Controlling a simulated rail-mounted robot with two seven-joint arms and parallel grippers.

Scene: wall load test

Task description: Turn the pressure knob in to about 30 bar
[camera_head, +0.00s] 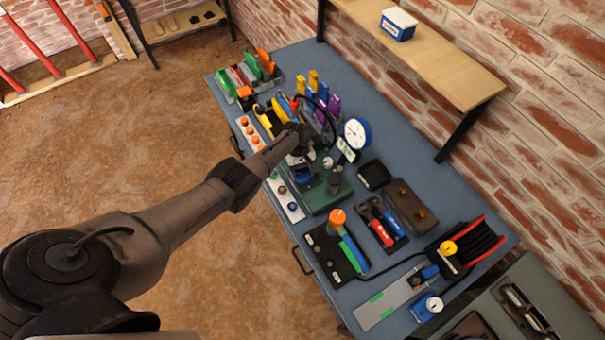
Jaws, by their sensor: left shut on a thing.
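The pump has a green base (318,199) and stands near the middle of the blue-grey bench. A round white gauge with a blue rim (357,132) stands at its far right side; its reading is too small to tell. My left arm comes in from the left, and its gripper (297,157) is at the left side of the pump. It is shut on what appears to be the pressure knob, which the gripper mostly hides. A dark cylinder (335,181) stands upright on the green base beside the gripper. My right gripper is not in view.
The blue-grey bench (390,150) is crowded. A white strip with buttons (290,205), a black tray with an orange-topped tool (325,255), red and blue pliers (383,225) and a black hose reel (470,245) lie near. A wooden shelf (440,55) runs above the back.

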